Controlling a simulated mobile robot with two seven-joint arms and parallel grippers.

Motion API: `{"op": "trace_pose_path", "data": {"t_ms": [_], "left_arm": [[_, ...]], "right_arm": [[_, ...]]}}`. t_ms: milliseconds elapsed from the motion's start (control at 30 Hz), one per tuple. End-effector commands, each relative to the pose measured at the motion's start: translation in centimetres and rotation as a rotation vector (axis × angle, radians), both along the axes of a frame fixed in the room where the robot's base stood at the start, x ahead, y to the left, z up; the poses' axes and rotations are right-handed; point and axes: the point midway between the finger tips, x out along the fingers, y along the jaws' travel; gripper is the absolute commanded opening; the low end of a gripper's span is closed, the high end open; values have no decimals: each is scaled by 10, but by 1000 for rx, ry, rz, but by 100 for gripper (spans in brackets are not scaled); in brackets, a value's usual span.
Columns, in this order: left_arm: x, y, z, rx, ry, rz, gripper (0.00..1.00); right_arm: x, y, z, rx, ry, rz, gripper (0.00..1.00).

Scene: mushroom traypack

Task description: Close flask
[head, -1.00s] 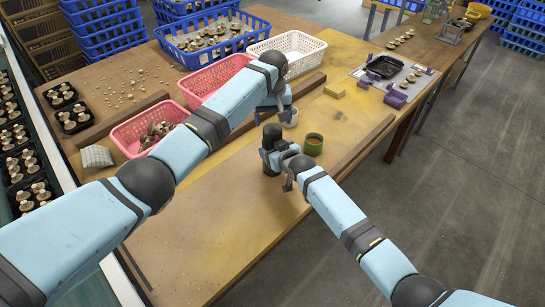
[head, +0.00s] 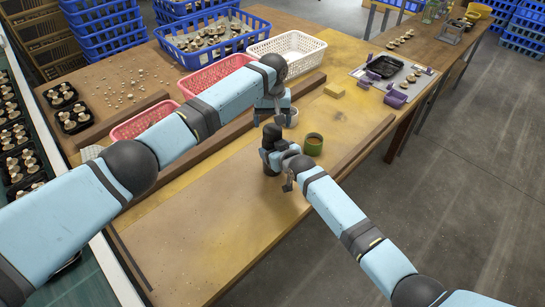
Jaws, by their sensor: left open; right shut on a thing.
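A dark flask (head: 271,169) stands upright on the wooden table, with my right gripper (head: 273,157) shut on it from the right side. The gripper and wrist hide part of its body. A dark rounded part shows above the gripper; I cannot tell whether it is the flask's top or part of my wrist. My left gripper (head: 272,121) is open and points down, a little behind the flask. A small pale cup-like piece (head: 293,117) stands by its right finger, partly hidden. I cannot tell whether it is the flask's lid.
A green cup (head: 313,144) with brownish contents stands right of the flask. Pink crates (head: 143,122), a white crate (head: 310,47) and a blue crate (head: 225,55) line the back. A wooden strip (head: 362,142) runs along the right edge. The front table is clear.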

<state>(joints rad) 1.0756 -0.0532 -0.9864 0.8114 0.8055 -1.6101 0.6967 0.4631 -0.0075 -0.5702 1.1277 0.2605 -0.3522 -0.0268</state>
Motion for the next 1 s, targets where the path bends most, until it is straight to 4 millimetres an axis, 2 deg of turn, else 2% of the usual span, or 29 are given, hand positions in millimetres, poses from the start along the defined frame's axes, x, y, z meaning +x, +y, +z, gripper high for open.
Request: {"op": "trace_pose_path", "data": {"t_ms": [100,300,667,800,867,900,967,1000], "left_arm": [[0,0,-19,2,2,0,81],[0,0,-38,1,0,-1,81],[0,0,-42,0,0,-1,81],[0,0,-42,0,0,-1,49],[0,0,-42,0,0,-1,35],[0,0,-42,0,0,-1,32],[0,0,-42,0,0,-1,31],[0,0,-42,0,-1,-1,62]], "right_arm": [[0,0,0,-1,0,0,3],[0,0,0,-1,0,0,3],[0,0,0,-1,0,0,3],[0,0,0,-1,0,0,3],[0,0,0,-1,0,0,3],[0,0,0,-1,0,0,3],[0,0,0,-1,0,0,3],[0,0,0,-1,0,0,3]]}}
